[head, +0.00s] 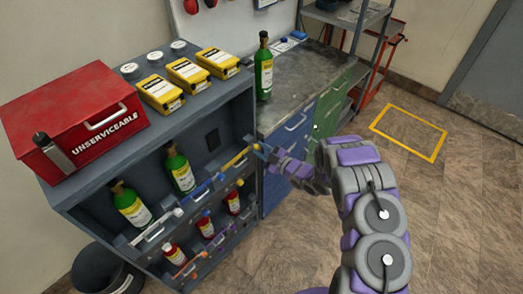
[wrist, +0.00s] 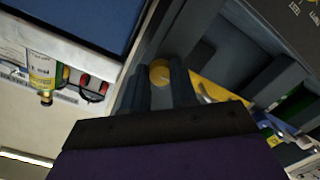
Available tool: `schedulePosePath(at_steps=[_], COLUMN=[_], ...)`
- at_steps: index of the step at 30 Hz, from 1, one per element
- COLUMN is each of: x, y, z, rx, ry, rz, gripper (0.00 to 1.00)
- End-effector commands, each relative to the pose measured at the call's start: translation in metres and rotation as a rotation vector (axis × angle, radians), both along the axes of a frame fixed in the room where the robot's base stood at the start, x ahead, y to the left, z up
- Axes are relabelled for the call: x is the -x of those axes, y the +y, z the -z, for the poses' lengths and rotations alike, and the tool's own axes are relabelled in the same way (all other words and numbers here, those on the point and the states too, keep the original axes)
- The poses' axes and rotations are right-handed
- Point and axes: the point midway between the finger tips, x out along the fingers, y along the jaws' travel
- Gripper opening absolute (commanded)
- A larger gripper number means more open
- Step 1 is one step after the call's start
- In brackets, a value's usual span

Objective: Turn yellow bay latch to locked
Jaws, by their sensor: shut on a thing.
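The yellow bay latch (head: 236,159) is a bar across the front of the upper right bay of the grey rack. Its right end meets my gripper (head: 259,148). In the wrist view, the latch's yellow bar (wrist: 222,97) runs off to the right, and a round yellow end (wrist: 159,72) shows between the fingers. My gripper (wrist: 160,84) is shut on the latch at that end. The fingers hide part of the latch. The bay behind it looks empty, with a dark square on its back wall.
The grey rack (head: 247,100) also holds green bottles (head: 180,170) behind white and blue latches, and small red bottles below. A red box (head: 70,120) and yellow cases sit on top. A green bottle (head: 263,68) stands on the workbench (head: 300,85). Floor at right is clear.

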Motion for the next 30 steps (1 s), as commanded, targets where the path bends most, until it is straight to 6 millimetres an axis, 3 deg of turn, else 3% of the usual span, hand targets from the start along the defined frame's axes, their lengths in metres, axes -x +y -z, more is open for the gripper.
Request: schedulePosePath(at_steps=[3,4,11,23,30], x=[0.002,0.002,0.001,0.007,0.034], y=[0.000,0.000,0.000,-0.008,-0.045], z=[0.003,0.003,0.001,0.000,-0.004], rx=[0.003,0.003,0.002,0.000,0.001], ry=[0.006,0.006,0.004,0.004,0.005], rz=[-0.003,-0.003,-0.002,-0.001,0.003], gripper=[0.00,0.29,0.51,0.53,0.53])
